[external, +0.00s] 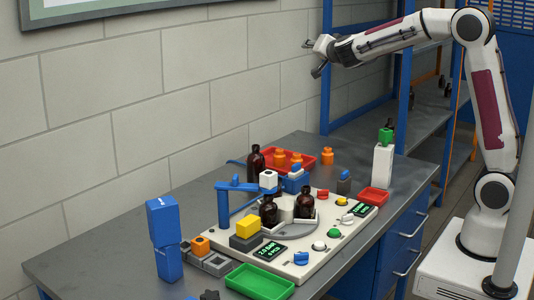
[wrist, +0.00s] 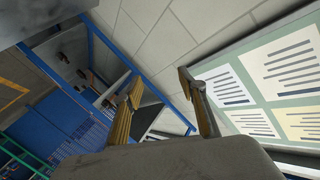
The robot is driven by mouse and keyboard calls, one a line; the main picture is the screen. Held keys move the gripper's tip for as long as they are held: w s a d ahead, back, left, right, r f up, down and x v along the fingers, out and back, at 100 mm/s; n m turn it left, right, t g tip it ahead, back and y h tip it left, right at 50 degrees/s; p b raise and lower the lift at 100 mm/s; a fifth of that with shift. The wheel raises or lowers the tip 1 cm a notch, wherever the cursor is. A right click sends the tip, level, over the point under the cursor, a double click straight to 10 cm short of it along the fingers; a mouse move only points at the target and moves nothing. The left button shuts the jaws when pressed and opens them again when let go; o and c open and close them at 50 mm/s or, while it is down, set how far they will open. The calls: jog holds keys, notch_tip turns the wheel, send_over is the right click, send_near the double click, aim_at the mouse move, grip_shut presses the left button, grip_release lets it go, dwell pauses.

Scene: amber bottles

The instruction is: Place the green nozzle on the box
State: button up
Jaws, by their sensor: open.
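A green nozzle (external: 386,135) sits on top of an upright white box-like container (external: 383,166) at the right side of the grey table. I cannot tell whether this container is the task's box. My gripper (external: 313,57) is high in the air, up and to the left of the nozzle in the external view, well apart from it. Its fingers also show in the wrist view (wrist: 160,84), spread with nothing between them. The wrist view shows the wall and shelving, with neither nozzle nor container in it.
A white station (external: 215,240) with amber bottles (external: 304,205) and a blue arm fills the table's middle. A tall blue object (external: 165,238) stands left. A green tray (external: 240,282) is in front, a small red tray (external: 373,197) right. Orange pieces (external: 328,156) are at the back.

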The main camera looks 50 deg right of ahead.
jog(key=s+a+r+n+t+y, duration=0.1)
jog(key=s+a+r+n+y, duration=0.15)
jog(key=a+y, duration=0.2)
jog(key=s+a+r+n+t+y, duration=0.1)
jog(key=s+a+n+t+y, duration=0.1)
jog(key=a+n+y, duration=0.3)
jog(key=s+a+f+n+g+y, duration=0.2)
jog(key=s+a+f+n, duration=0.1)
jog(key=s+a, duration=0.55)
jog(key=s+f+n+g, duration=0.1)
jog(key=s+f+g, duration=0.1)
jog(key=s+f, duration=0.3)
jog(key=s+d+f+n+g+h, duration=0.1)
jog(key=s+f+g, duration=0.2)
jog(key=s, duration=1.1)
jog(key=s+d+f+n+g, duration=0.1)
jog(key=s+f+g, duration=0.2)
jog(key=s+f, duration=0.6)
jog(key=shift+s+d+f+n, duration=0.15)
jog(key=shift+s+f+n, duration=0.15)
jog(key=shift+s, duration=0.25)
